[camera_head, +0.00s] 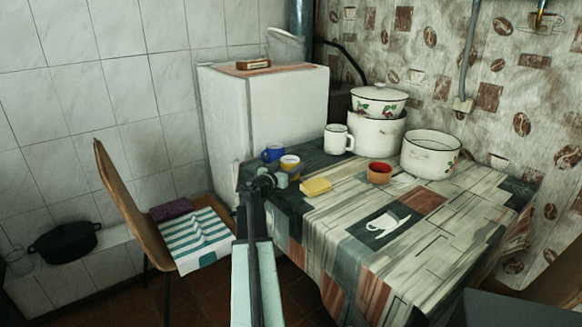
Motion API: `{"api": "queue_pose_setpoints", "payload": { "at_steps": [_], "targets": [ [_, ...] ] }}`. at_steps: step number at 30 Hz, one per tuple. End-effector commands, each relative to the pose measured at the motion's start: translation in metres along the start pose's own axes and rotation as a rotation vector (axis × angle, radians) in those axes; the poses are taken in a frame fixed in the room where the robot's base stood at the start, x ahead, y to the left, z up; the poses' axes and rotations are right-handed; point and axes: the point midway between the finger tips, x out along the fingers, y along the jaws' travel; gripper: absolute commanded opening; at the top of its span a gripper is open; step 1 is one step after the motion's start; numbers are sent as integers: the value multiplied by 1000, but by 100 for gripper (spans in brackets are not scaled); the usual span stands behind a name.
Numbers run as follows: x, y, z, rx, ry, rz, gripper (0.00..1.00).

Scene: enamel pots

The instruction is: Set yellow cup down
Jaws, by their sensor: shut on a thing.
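The yellow cup (290,165) has a pale band and is near the table's left back corner. My gripper (279,178) is at the near side of the cup and shut on it. The gripper is small and partly hidden by my own arm, so its fingers are hard to make out. I cannot tell whether the cup's base touches the table (440,240).
A white mug (337,140), a red-brown bowl (379,174) and enamel pots (430,155) stand farther back and right. The table's front is clear.

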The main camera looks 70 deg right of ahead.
Motion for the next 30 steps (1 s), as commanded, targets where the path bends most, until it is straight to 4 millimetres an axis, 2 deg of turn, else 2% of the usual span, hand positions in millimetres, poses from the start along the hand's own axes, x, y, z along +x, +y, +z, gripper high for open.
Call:
{"api": "queue_pose_setpoints", "payload": {
  "at_steps": [1,3,11,14,17,24,30],
  "targets": [
    [0,0,1,0,0,1,74],
    [1,1,0,0,0,1,88],
    [1,2,0,0,0,3,88],
    [1,2,-6,0,0,3,88],
    [-18,4,-3,0,0,1,88],
    [-79,4,-3,0,0,1,88],
    [-112,4,-3,0,0,3,88]
  ]
}}
